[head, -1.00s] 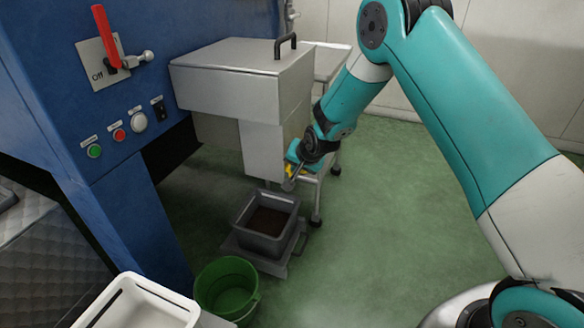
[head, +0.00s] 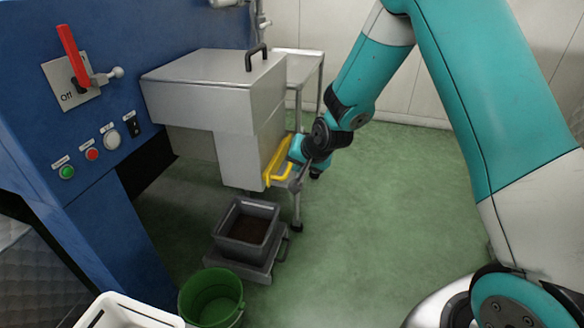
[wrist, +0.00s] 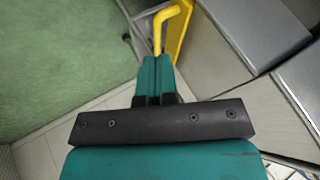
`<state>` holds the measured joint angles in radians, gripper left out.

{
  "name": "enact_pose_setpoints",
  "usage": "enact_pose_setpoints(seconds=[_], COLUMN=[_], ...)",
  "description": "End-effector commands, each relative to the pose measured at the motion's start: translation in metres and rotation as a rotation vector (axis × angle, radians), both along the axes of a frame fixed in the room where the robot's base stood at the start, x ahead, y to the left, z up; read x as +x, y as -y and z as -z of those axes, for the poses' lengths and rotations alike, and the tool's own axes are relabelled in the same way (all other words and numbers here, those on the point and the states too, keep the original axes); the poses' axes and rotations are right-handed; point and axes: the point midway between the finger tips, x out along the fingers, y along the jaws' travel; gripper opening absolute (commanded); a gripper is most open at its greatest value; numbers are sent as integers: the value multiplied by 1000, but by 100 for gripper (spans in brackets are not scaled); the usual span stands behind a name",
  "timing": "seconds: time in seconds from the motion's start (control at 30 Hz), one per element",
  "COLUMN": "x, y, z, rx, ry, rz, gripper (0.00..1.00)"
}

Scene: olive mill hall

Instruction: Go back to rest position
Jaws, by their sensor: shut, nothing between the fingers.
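My gripper (wrist: 156,78) is shut and empty in the wrist view, its two teal fingers together. In the head view my gripper (head: 297,150) is at the right side of the grey metal housing, close to a yellow handle (head: 279,172). The yellow handle also shows just beyond the fingertips in the wrist view (wrist: 172,22). I cannot tell whether the fingertips touch it. My arm reaches in from the right, with its elbow past the top edge of the head view.
A grey bin (head: 247,229) with dark contents stands on a low platform below the housing (head: 215,95). A green bucket (head: 212,297) and a white container (head: 125,312) are nearer. A blue machine panel (head: 100,90) is at left. Green floor to the right is clear.

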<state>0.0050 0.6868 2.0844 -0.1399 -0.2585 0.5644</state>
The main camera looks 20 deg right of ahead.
Motion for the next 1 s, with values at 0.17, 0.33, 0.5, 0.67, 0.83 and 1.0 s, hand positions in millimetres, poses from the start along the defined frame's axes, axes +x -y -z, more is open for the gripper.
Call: enact_pose_setpoints(seconds=[0.17, 0.33, 0.5, 0.67, 0.83, 1.0], x=[-5, -5, -5, -6, -34, -115], y=[1, 1, 1, -1, -31, -82], z=[-6, -6, -6, -9, -48, -115], rx=[0, 0, 0, 0, -9, -41], ry=[-1, -1, -1, -3, -42, -124], rz=[0, 0, 0, -8, -142, -456], gripper=[0, 0, 0, 0, 0, 0])
